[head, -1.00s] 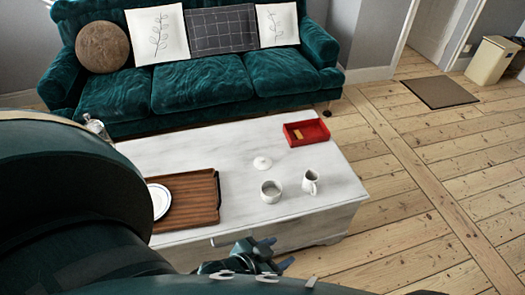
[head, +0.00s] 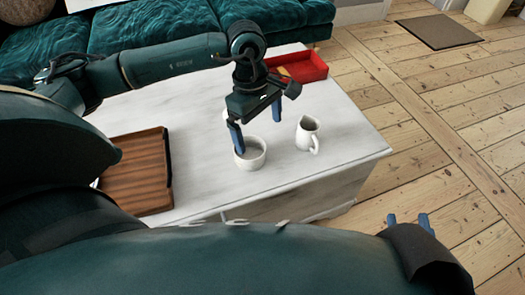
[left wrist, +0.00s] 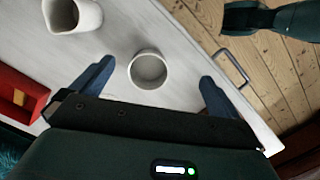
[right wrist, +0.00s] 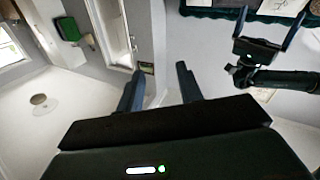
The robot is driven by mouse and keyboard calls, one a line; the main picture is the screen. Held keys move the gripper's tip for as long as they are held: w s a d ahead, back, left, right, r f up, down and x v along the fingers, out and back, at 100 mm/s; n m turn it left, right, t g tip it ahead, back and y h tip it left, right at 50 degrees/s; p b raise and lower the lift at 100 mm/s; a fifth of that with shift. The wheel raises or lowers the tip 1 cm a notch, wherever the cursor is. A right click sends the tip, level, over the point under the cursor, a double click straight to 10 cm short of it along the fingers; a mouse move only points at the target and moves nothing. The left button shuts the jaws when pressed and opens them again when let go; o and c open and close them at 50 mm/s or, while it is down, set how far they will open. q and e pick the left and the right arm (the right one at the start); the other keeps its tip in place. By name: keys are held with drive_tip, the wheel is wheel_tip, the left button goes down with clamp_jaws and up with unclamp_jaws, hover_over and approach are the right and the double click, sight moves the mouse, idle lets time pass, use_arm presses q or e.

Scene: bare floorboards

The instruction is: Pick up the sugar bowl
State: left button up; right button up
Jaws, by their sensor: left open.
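The sugar bowl, a small round white open bowl (head: 250,155), stands upright on the white table (head: 335,165). My left gripper (head: 257,128) is open and points down just above the bowl, with one finger in front of part of it. In the left wrist view the bowl (left wrist: 148,70) lies between the two spread fingers (left wrist: 158,73), and it looks empty. I cannot tell if a finger touches it. My right gripper (head: 409,221) is open and empty, low beside the table over the floor. Its fingers also show apart in the right wrist view (right wrist: 157,85).
A white jug (head: 308,134) stands close to the right of the bowl. A red tray (head: 312,68) lies behind, partly hidden by my left arm. A brown wooden tray (head: 135,170) lies to the left. A teal sofa (head: 150,27) stands behind the table.

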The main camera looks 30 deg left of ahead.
use_arm(q)
drive_tip(key=w+a+y, duration=0.2)
drive_tip(key=a, duration=0.1)
drive_tip(key=b, duration=0.2)
hover_over(251, 138)
drive_tip(key=s+d, duration=0.2)
drive_tip(key=s, duration=0.1)
wheel_tip(251, 138, down, 7)
drive_tip(key=shift+s+r, duration=0.1)
drive_tip(key=shift+r, duration=0.05)
drive_tip(key=shift+f, duration=0.55)
drive_tip(key=f, duration=0.1)
drive_tip(key=f+b, duration=0.1)
drive_tip(key=f, duration=0.1)
drive_tip(key=f+b, duration=0.1)
drive_tip(key=f, duration=0.1)
drive_tip(key=shift+a, duration=0.3)
drive_tip(key=shift+f+b, duration=0.1)
drive_tip(key=shift+b, duration=0.2)
drive_tip(key=c, duration=1.1)
use_arm(e)
drive_tip(key=shift+w+a+f+t+y, duration=0.1)
drive_tip(key=shift+w+a+t+y, duration=0.25)
drive_tip(key=shift+a+y, duration=0.4)
